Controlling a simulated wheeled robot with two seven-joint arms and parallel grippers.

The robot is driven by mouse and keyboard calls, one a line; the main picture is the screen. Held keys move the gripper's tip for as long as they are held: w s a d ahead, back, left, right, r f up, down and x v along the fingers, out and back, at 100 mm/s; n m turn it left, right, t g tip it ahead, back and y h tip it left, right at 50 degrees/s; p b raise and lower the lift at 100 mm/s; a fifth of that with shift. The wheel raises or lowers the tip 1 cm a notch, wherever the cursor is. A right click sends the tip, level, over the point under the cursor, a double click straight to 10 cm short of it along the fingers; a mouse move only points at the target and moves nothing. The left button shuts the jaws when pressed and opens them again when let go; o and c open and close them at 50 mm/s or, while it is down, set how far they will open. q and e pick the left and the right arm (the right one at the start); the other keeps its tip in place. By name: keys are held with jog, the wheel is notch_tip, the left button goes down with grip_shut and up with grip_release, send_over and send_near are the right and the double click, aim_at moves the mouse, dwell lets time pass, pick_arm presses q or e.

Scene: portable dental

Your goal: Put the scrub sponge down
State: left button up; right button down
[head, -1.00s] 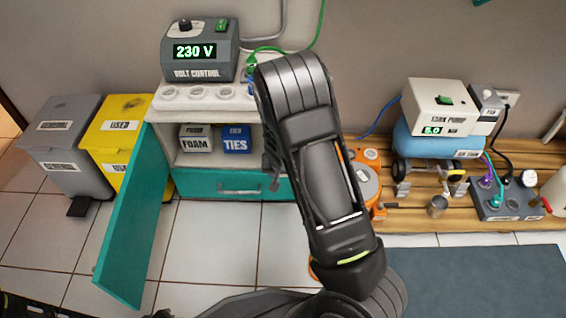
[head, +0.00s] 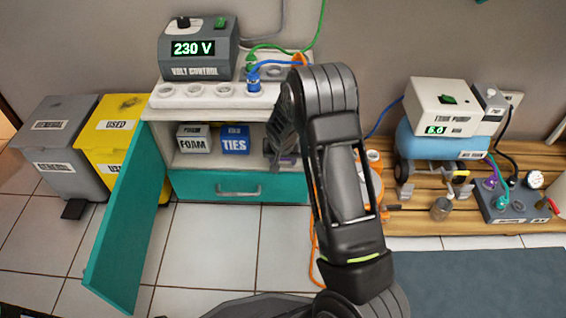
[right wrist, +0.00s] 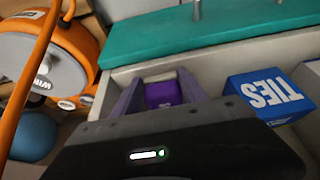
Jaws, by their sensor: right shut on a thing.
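The scrub sponge (right wrist: 163,93) shows as a purple block with a pale edge in the right wrist view. My right gripper (right wrist: 161,86) is shut on it, with a finger on each side. It holds the sponge at the open shelf (head: 205,155) of the cabinet, beside the blue TIES box (head: 235,139). That box also shows in the right wrist view (right wrist: 268,97). Whether the sponge touches the shelf floor I cannot tell. In the head view my right arm hides most of the gripper. My left gripper is not in view.
A white FOAM box (head: 193,138) stands left of the TIES box. A teal drawer (head: 235,187) is below the shelf, and a teal door (head: 128,235) stands open at left. An orange reel (right wrist: 45,55) with a cable is close by the gripper.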

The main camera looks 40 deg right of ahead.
jog(key=shift+r, duration=0.1)
jog(key=c, duration=0.6)
grip_release()
jog(key=shift+c, duration=0.2)
jog(key=shift+r+p, duration=0.3)
jog(key=s+a+r+p, duration=0.4)
jog(key=s+a, duration=0.4)
jog(key=s, duration=0.3)
jog(key=shift+a+p, duration=0.2)
jog(key=shift+p, duration=0.55)
